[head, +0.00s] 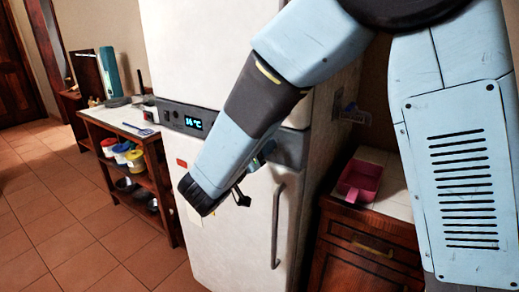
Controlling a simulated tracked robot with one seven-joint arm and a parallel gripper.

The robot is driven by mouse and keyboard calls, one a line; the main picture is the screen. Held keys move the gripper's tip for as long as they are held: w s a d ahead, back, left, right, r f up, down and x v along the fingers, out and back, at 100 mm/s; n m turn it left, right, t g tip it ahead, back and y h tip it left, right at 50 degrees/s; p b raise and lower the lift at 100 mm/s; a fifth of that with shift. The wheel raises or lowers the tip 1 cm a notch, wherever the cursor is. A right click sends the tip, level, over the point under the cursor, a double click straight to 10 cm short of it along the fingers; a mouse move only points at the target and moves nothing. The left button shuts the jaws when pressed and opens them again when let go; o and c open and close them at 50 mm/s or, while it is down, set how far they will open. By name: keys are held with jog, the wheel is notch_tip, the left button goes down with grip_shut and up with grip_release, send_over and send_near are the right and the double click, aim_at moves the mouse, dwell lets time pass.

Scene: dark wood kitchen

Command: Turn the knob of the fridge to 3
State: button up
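The white fridge (235,255) stands in the middle, with a dark control band (288,150) across its front. A lit display (193,123) on the left of the band shows a temperature in °C; its digits are too small to read surely. I cannot make out the knob; my arm covers the middle of the band. My gripper (242,194) is in front of the fridge, just below the band, mostly hidden by my wrist. A small dark part of it shows. I cannot tell whether it is open or touches anything.
The lower door has a vertical handle (277,226). A low wooden shelf (160,182) with pots and bowls stands left of the fridge. A wooden cabinet (362,262) with a pink tray (360,181) stands right. The tiled floor (75,235) at left is clear.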

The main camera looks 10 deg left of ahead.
jog(key=shift+o, duration=1.2)
jog(key=shift+d, duration=0.1)
jog(key=v, duration=1.3)
jog(key=shift+s, duration=0.35)
